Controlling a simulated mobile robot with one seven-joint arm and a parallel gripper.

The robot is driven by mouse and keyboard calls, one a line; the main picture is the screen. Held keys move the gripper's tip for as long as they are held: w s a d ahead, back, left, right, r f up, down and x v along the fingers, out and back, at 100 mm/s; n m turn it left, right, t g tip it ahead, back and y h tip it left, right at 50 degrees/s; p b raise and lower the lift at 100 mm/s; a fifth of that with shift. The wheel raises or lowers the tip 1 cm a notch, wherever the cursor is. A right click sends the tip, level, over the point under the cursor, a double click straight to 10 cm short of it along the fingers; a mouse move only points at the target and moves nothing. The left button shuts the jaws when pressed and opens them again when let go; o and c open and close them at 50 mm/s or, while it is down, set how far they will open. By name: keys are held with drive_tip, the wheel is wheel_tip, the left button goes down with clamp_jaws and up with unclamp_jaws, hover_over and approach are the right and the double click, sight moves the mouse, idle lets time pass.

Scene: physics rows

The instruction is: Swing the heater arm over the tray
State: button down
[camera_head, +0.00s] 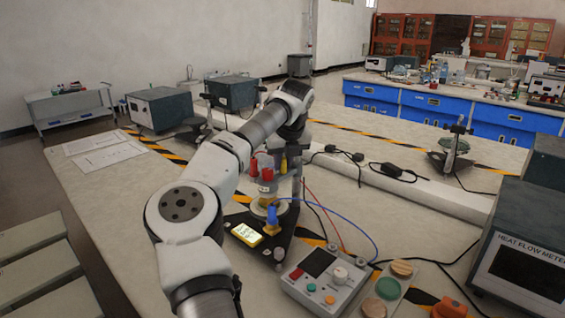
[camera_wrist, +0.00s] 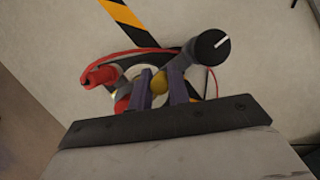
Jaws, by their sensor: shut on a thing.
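My gripper (camera_wrist: 161,90) is shut on a yellow knob (camera_wrist: 159,83), which shows between its two dark purple fingers in the wrist view. The knob appears to belong to the heater arm, which carries red plugs (camera_wrist: 101,75). In the head view the red plugs (camera_head: 265,166) sit on the apparatus, above a pale round plate (camera_head: 266,207). My own arm covers part of it, so the exact position of the heater arm over the plate is hard to tell. A pale tray (camera_head: 408,290) with several coloured discs lies at the lower right; I cannot tell which is the task's tray.
A control box (camera_head: 325,278) with red and blue leads stands right of the apparatus. A yellow-framed display (camera_head: 246,235) sits in front. A black knob (camera_wrist: 212,46) tops a post beside the fingers. A heat flow meter (camera_head: 525,262) stands far right.

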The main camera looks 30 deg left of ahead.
drive_tip(key=shift+d, duration=0.1)
idle(0.6)
drive_tip(key=c, duration=1.3)
unclamp_jaws()
drive_tip(key=b+v, duration=0.1)
drive_tip(key=v, duration=1.3)
drive_tip(key=shift+w, duration=0.15)
drive_tip(key=shift+f, duration=0.15)
